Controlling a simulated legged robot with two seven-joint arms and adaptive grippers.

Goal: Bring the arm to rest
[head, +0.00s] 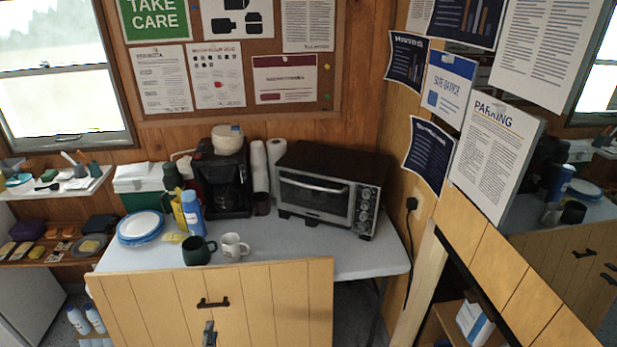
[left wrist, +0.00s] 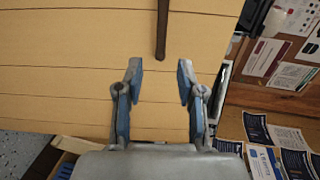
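A wooden panel door (head: 270,300) of light boards stands in front of the white table, with a dark bar handle (head: 213,303). My left gripper (head: 209,334) shows only in part at the bottom of the head view, just below that handle. In the left wrist view its two fingers (left wrist: 160,72) are spread, with nothing between them. The handle (left wrist: 162,30) lies just beyond the fingertips, apart from them, in front of the boards. My right gripper is in neither view.
The white table (head: 345,262) carries a toaster oven (head: 330,190), a coffee maker (head: 222,180), two mugs (head: 216,249), bottles and blue-rimmed plates (head: 140,226). An open wooden cabinet (head: 440,325) stands at the lower right, with a box (head: 474,322) inside.

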